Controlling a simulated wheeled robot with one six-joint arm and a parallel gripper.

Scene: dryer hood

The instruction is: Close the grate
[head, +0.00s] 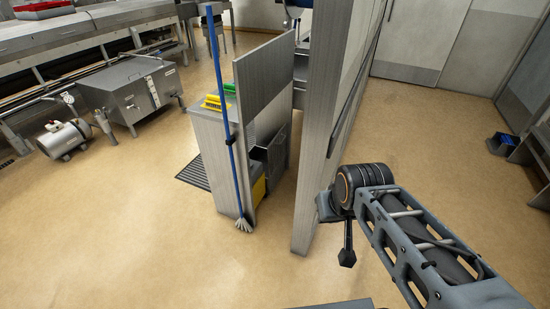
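A dark slotted grate (193,173) lies at floor level on the left side of the grey cabinet, partly hidden by it. I cannot tell whether it is the task's grate or whether it is open. A tall grey panel (318,130) stands upright in the middle, close to the left of my arm's end. My gripper (347,258) seems to be the small dark part hanging below the wrist, to the right of the panel's lower edge. It looks apart from the panel, and its fingers are too small to make out. I see nothing held.
The grey cabinet (208,150) has a blue-handled mop (229,130) at its front and yellow brushes (214,103) on top. A steel box machine (131,88) and a small tank (64,138) stand at left.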

